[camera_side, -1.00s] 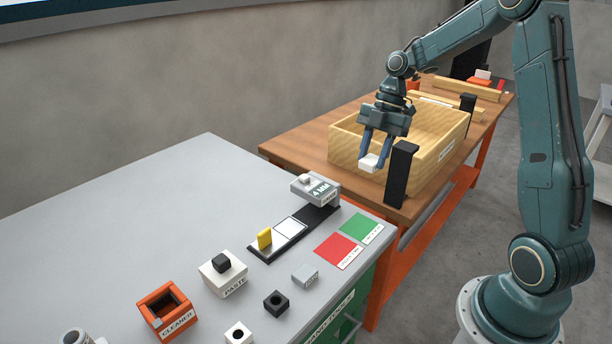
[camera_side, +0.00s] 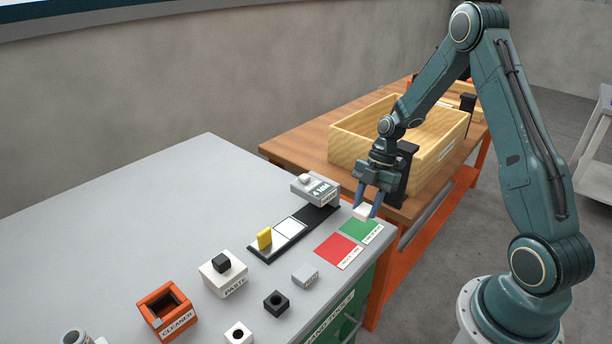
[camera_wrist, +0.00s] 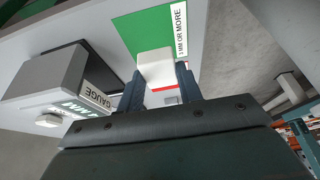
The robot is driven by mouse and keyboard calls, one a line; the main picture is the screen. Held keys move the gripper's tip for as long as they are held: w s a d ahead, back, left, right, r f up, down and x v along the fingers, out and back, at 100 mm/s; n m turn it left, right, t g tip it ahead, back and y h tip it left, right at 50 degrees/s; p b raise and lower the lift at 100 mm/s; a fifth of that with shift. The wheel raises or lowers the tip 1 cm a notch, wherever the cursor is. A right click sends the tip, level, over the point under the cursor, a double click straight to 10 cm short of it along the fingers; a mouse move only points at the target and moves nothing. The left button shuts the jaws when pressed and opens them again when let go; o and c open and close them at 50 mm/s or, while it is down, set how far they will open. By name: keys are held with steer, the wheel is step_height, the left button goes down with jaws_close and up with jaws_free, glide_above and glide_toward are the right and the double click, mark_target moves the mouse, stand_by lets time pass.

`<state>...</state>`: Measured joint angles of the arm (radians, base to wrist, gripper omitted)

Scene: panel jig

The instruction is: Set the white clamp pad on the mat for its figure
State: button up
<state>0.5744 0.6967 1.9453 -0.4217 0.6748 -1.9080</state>
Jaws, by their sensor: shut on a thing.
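The white clamp pad (camera_side: 362,212) is between the fingers of my gripper (camera_side: 369,204), which is shut on it. In the side view it is at the far edge of the green mat (camera_side: 358,231); I cannot tell whether it touches the mat. The wrist view shows the pad (camera_wrist: 156,64) in front of the green mat (camera_wrist: 140,34), whose label reads "3 MM OR MORE". The red mat (camera_side: 338,250) lies beside the green one. The grey gauge (camera_side: 316,189) shows "4 MM" and stands at the end of a black strip.
A yellow piece (camera_side: 264,238) stands on the black strip (camera_side: 262,252). A grey block (camera_side: 305,276), a black holed block (camera_side: 276,303), a white paste box (camera_side: 223,275) and an orange cleaner box (camera_side: 167,311) are nearer. A black post (camera_side: 407,172) stands behind my gripper by the wooden crate (camera_side: 345,147).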

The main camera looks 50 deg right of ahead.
mark_target(365, 217)
steer(key=shift+f, duration=2.15)
steer(key=shift+f, duration=0.15)
steer(key=o, duration=1.1)
steer(key=shift+c, duration=0.2)
steer(key=v, duration=1.2)
steer(key=shift+r, duration=0.3)
